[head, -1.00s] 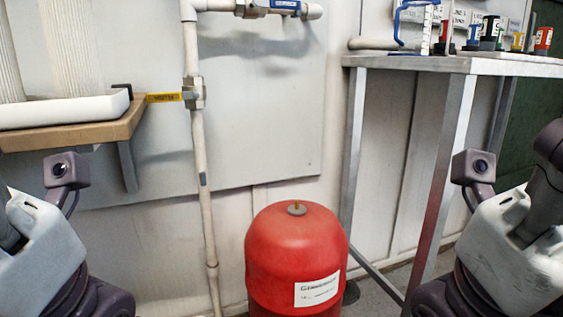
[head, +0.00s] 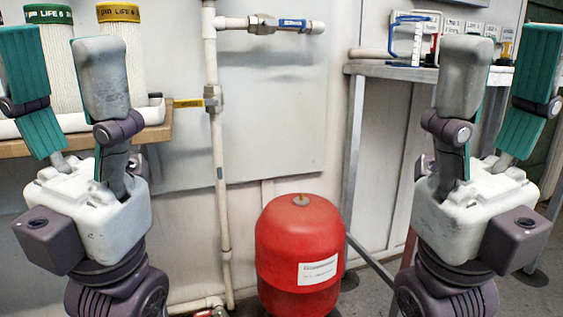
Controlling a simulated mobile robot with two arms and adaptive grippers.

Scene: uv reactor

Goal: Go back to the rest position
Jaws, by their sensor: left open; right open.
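My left gripper (head: 66,62) is at the left of the head view, pointing up, with its two teal-and-grey fingers spread wide and nothing between them. My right gripper (head: 503,60) is at the right, also pointing up, open and empty. The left gripper stands in front of the wooden shelf and hides part of it. The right gripper stands in front of the metal table and hides much of its top.
A red tank (head: 299,240) stands on the floor between my arms. A white pipe (head: 220,150) with a yellow-handled valve (head: 190,103) and a blue-handled valve (head: 292,23) runs up the wall. White filter cartridges (head: 118,50) stand on the wooden shelf (head: 160,133). The metal table (head: 385,69) holds bottles and a blue-handled item.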

